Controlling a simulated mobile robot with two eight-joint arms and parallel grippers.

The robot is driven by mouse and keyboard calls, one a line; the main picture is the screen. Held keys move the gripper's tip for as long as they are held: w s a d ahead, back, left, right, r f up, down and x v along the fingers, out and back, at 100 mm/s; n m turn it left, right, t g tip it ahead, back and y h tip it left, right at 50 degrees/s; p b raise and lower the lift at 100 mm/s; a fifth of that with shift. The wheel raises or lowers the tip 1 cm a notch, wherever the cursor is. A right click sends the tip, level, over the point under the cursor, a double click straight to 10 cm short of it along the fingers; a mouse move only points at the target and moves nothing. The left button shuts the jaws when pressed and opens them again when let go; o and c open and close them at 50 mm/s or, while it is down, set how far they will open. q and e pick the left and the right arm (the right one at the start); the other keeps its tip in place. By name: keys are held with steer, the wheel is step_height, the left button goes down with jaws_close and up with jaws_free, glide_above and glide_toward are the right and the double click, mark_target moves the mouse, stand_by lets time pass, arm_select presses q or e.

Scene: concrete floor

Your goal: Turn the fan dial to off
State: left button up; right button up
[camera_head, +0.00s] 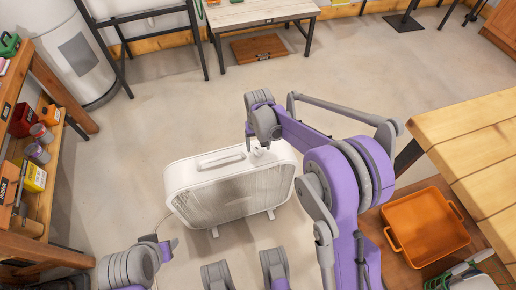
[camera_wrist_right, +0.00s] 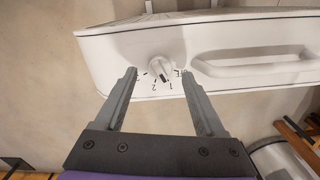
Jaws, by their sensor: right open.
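A white box fan (camera_head: 215,190) stands on the floor in the middle of the head view. Its top, with a white handle and the dial (camera_wrist_right: 160,68), shows in the right wrist view. The dial's dark pointer is turned toward the 1 mark; the OFF mark is partly hidden by a finger. My right gripper (camera_wrist_right: 160,71) is open, its two fingers on either side of the dial with gaps between them and it. In the head view the right wrist hangs over the fan top. My left arm shows low at the left; its fingers cannot be made out.
A wooden workbench (camera_head: 475,140) stands at the right, with an orange tray (camera_head: 425,228) below it. A shelf with tools and cans (camera_head: 40,150) stands at the left. A small table (camera_head: 260,12) is at the back. Concrete floor around the fan is mostly clear.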

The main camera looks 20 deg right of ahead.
steer(key=shift+f, duration=1)
steer(key=shift+c, duration=0.2)
jaws_close()
